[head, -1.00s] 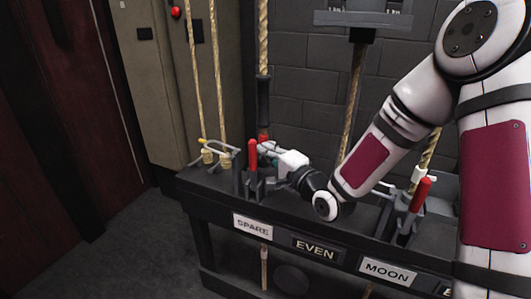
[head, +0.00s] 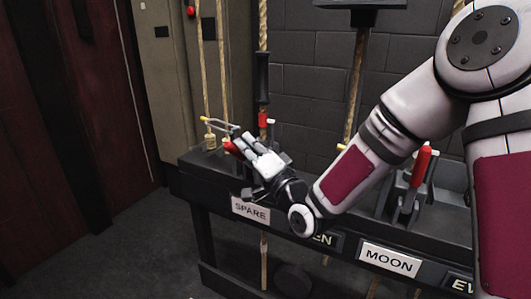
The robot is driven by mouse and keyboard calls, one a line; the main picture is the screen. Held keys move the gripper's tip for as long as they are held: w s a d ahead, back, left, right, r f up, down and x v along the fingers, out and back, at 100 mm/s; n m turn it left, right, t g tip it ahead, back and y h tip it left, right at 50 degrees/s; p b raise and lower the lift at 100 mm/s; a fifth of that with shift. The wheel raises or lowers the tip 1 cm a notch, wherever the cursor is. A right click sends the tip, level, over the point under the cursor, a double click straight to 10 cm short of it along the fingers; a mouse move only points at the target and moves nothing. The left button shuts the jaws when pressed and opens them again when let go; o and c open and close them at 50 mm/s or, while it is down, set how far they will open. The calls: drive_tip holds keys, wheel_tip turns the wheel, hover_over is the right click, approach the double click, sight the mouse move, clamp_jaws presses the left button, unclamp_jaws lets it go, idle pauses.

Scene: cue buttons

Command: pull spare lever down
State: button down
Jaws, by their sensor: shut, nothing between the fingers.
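The SPARE lever has a red handle (head: 233,149). It leans at a slant above the SPARE label (head: 250,209), at the left end of the dark rail. My gripper (head: 243,143) is shut with nothing between its fingers and lies right against the handle, covering much of the lever and its bracket. I cannot tell exactly where finger and handle touch.
The MOON lever (head: 421,166) stands upright with a red handle to the right, above the MOON label (head: 388,261). Ropes (head: 263,60) hang behind the dark rail (head: 345,228). The floor (head: 130,240) at left is clear.

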drive_tip(key=f+b, duration=0.1)
drive_tip(key=s+a+f+b, duration=0.1)
drive_tip(key=s+b, duration=0.1)
drive_tip(key=shift+s+a+f, duration=0.25)
drive_tip(key=shift+f, duration=0.15)
drive_tip(key=shift+s+a+f+b, duration=0.25)
drive_tip(key=shift+s+f+b, duration=0.15)
drive_tip(key=shift+f+b, duration=0.4)
drive_tip(key=shift+s+a+f+b, duration=0.25)
drive_tip(key=shift+s+f+b, duration=0.15)
drive_tip(key=shift+f+b, duration=0.35)
drive_tip(key=shift+s, duration=0.1)
approach(237, 155)
drive_tip(key=f, duration=0.1)
drive_tip(key=s+a+f, duration=0.1)
drive_tip(key=f, duration=0.1)
drive_tip(key=shift+s+a, duration=0.1)
drive_tip(key=shift+a, duration=0.1)
